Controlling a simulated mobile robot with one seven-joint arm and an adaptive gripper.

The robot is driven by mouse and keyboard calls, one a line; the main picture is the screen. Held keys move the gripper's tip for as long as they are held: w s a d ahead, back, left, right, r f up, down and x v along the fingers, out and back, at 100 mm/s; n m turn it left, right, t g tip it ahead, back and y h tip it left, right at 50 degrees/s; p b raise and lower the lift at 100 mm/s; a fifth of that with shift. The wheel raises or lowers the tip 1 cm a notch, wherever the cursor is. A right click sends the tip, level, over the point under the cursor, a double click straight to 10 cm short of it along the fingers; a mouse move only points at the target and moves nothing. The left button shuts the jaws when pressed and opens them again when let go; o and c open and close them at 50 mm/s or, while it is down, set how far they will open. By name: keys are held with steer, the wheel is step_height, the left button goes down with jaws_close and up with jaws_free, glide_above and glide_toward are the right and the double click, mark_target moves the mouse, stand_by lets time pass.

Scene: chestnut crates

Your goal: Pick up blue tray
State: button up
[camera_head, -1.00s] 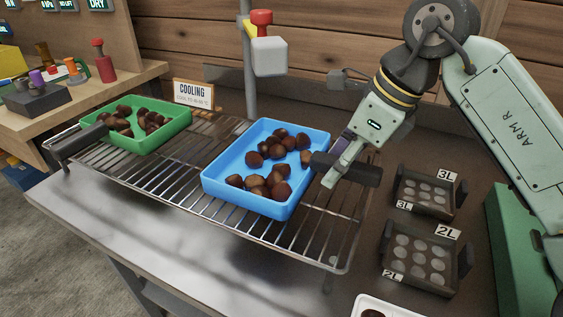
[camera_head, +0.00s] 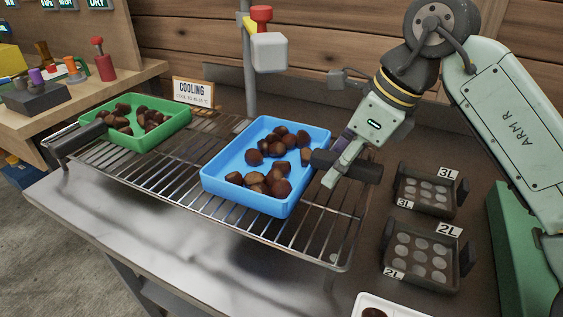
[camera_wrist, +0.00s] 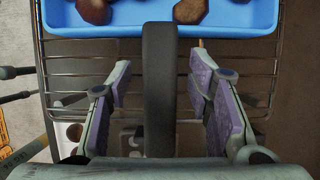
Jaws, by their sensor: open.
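The blue tray (camera_head: 240,201) holds several chestnuts and sits on the right part of the wire cooling rack. Its blue wall also shows at the top of the wrist view (camera_wrist: 120,22). My gripper (camera_head: 334,178) is at the right end of the rack, just right of the tray. In the wrist view my gripper (camera_wrist: 160,92) is open, with a finger on each side of a dark bar-like handle (camera_wrist: 160,75). The handle also shows in the head view (camera_head: 358,169).
A green tray (camera_head: 157,139) with chestnuts sits on the left of the rack (camera_head: 170,186). A COOLING sign (camera_head: 193,91) and a post (camera_head: 250,90) stand behind. Two dark crates, 3L (camera_head: 424,208) and 2L (camera_head: 393,268), lie to the right.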

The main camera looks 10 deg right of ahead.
steer(key=shift+c, duration=0.2)
jaws_close()
stand_by(0.3)
stand_by(0.3)
